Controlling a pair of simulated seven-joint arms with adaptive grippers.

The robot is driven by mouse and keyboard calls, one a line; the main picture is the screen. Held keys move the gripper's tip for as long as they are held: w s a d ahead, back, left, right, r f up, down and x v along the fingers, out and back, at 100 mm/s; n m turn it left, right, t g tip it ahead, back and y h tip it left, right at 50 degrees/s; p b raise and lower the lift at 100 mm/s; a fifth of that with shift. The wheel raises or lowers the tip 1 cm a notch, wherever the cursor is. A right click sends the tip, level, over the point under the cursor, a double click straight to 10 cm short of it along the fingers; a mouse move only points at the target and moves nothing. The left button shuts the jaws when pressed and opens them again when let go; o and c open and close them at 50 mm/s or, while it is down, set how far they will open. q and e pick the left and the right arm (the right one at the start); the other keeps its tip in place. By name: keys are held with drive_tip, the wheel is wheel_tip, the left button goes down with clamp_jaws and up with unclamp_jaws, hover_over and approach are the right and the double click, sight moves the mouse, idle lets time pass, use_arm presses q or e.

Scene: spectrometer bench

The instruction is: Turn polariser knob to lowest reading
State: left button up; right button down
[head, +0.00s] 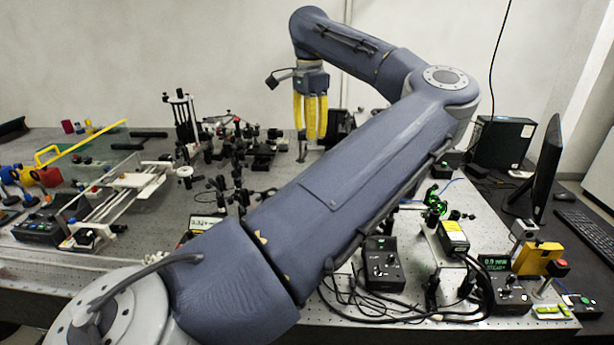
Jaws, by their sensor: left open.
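My left gripper (310,128) hangs fingers-down over the back middle of the bench, its yellow fingers apart and nothing seen between them. Its arm crosses the middle of the head view and hides much of the bench. A round mount lit bright green (434,204) stands right of the arm, well away from the gripper; I cannot tell whether it carries the polariser knob. A meter with a green display (495,262) stands at the front right; its digits look like 0.0 mW but are small. My right gripper is not in view.
Dark optical posts (240,150) crowd the bench behind the arm. A black control box (383,265) with loose cables, a yellow block (537,259), a monitor (548,168) and a keyboard (588,236) are at the right. Rails and a clear panel (95,160) fill the left.

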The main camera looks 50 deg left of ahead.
use_arm(q)
wheel_tip(320, 180, down, 15)
drive_tip(key=shift+r, duration=0.1)
idle(0.4)
drive_tip(key=shift+o, duration=0.2)
clamp_jaws()
idle(0.4)
